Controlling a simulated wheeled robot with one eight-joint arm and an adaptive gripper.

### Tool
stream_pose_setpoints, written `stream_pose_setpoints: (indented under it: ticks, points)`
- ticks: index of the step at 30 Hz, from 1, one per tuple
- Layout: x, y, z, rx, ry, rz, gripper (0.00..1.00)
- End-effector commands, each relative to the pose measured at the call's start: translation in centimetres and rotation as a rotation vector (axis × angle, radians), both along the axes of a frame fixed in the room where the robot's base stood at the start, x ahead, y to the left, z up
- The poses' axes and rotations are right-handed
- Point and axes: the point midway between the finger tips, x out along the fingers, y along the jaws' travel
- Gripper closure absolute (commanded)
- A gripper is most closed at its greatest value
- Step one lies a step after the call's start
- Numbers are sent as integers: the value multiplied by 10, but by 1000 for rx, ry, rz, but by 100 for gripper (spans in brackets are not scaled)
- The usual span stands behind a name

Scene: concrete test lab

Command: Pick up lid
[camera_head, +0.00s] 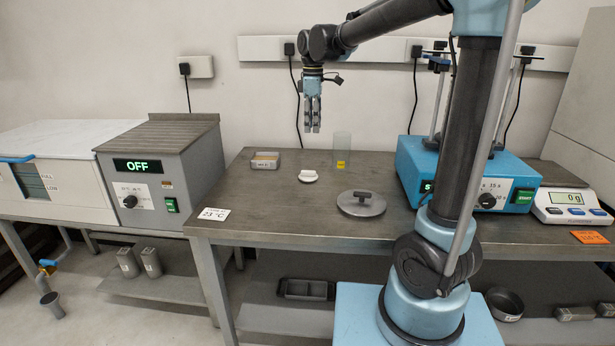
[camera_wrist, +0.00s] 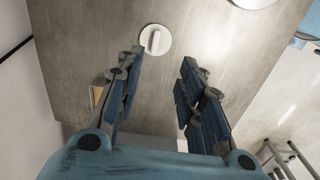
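A round grey metal lid (camera_head: 372,209) with a dark bar handle lies flat on the middle of the bench. A smaller white round lid (camera_head: 308,177) with a raised grip lies behind and left of it. The white lid also shows in the wrist view (camera_wrist: 154,40), beyond the fingertips. The grey lid's edge (camera_wrist: 252,3) is cut off at the top there. My gripper (camera_head: 312,129) hangs pointing down above the back of the bench, apart from both lids. In the wrist view its two fingers (camera_wrist: 162,57) are spread with nothing between them.
A clear glass cylinder (camera_head: 342,145) with a yellow label and a small labelled box (camera_head: 265,160) stand at the back of the bench (camera_head: 260,208). A blue instrument (camera_head: 408,170) and a scale (camera_head: 568,199) are on the right. The grey bath unit (camera_head: 155,150) stands left.

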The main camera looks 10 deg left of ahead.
Motion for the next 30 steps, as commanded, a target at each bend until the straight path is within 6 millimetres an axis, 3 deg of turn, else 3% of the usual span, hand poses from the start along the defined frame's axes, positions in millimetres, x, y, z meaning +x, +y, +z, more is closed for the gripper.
stream_pose_setpoints:
  ticks: [5,10,21,30]
  points:
    - [-1,16,-9,-2,3,38,65]
    - [-3,20,-35,-2,3,43,65]
    - [-4,23,-96,-2,3,46,65]
    - [-4,22,-122,-2,2,46,65]
